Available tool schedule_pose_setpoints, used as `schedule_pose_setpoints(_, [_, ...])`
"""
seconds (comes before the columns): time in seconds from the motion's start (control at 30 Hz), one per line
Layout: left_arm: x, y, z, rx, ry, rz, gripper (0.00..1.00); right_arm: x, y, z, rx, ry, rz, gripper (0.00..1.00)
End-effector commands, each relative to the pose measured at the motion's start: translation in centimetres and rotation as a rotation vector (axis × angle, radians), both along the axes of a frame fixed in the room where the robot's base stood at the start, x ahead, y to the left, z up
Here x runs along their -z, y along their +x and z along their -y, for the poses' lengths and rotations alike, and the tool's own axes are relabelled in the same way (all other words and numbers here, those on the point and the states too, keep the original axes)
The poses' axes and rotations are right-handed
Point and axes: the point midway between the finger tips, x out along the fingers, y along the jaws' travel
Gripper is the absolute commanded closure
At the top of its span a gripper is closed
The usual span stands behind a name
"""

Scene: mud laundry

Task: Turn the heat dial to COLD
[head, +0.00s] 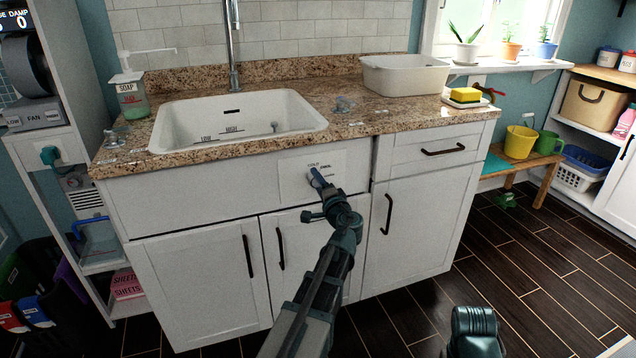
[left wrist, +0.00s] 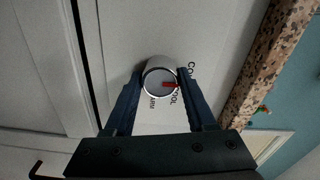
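The heat dial (left wrist: 159,80) is a round light knob with a grey face and a red pointer, on a labelled plate (head: 335,168) on the cabinet front. In the left wrist view the pointer faces right, towards the cold and cool lettering; which mark it meets is unclear. My left gripper (head: 318,181) is at the dial. In the left wrist view its two fingers (left wrist: 160,75) stand either side of the knob, very close; I cannot tell if they touch. In the head view the gripper mostly hides the dial.
The granite counter (head: 370,118) overhangs above the dial plate. A sink (head: 185,140) is set into it, with a soap bottle (head: 130,100) to the left. Cabinet doors with black handles (head: 387,214) lie below.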

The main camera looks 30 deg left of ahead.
Motion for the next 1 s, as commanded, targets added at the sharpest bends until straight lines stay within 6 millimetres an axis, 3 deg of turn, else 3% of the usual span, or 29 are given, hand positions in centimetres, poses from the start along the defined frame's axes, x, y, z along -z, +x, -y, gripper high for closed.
schedule_pose_setpoints(0.03, [0.0,-0.1,0.0,0.000,0.000,0.000,0.34,0.0,0.0,0.0,0.000,0.000,0.000,0.50])
schedule_pose_setpoints(0.13, [0.0,0.0,0.0,0.000,0.001,-0.001,0.16,0.0,0.0,0.0,0.000,0.000,0.000,0.50])
schedule_pose_setpoints(0.53, [0.0,-0.6,0.7,0.002,0.003,-0.001,0.16,0.0,0.0,0.0,0.000,0.000,0.000,0.50])
schedule_pose_setpoints(1.0, [0.0,-6.9,7.9,0.003,0.002,-0.001,0.16,0.0,0.0,0.0,0.000,0.000,0.000,0.50])
